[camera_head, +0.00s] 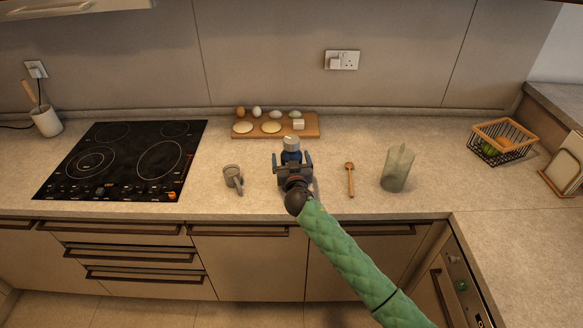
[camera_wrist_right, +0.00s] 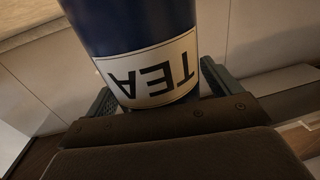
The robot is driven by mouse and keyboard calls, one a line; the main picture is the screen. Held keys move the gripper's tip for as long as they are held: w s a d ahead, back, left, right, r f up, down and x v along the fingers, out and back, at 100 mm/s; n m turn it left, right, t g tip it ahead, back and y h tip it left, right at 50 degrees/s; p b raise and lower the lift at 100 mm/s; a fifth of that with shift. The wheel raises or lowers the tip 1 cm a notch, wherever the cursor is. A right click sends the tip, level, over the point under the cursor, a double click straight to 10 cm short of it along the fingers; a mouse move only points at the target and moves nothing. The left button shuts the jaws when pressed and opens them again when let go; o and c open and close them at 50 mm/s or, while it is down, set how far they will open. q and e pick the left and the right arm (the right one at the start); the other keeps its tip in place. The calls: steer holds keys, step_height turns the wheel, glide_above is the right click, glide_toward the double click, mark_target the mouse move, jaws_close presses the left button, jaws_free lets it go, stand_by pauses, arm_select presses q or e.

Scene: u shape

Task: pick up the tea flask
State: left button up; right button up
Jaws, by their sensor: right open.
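The tea flask (camera_head: 291,146) is dark blue with a pale lid and stands upright on the counter in the head view. Its lower part is hidden behind my right gripper (camera_head: 293,161). In the right wrist view the flask (camera_wrist_right: 130,22) fills the upper middle, with a white label reading TEA, upside down in that picture. My right gripper (camera_wrist_right: 158,92) is open, with one finger on each side of the flask. Whether the fingers touch it cannot be told. My left gripper is not in view.
Behind is a wooden board (camera_head: 310,131) with eggs and rounds. A black hob (camera_head: 125,160) is left, a wire basket (camera_head: 501,143) right.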

steer(key=c, duration=1.5)
steer(key=shift+r, duration=0.1)
steer(key=shift+c, duration=1)
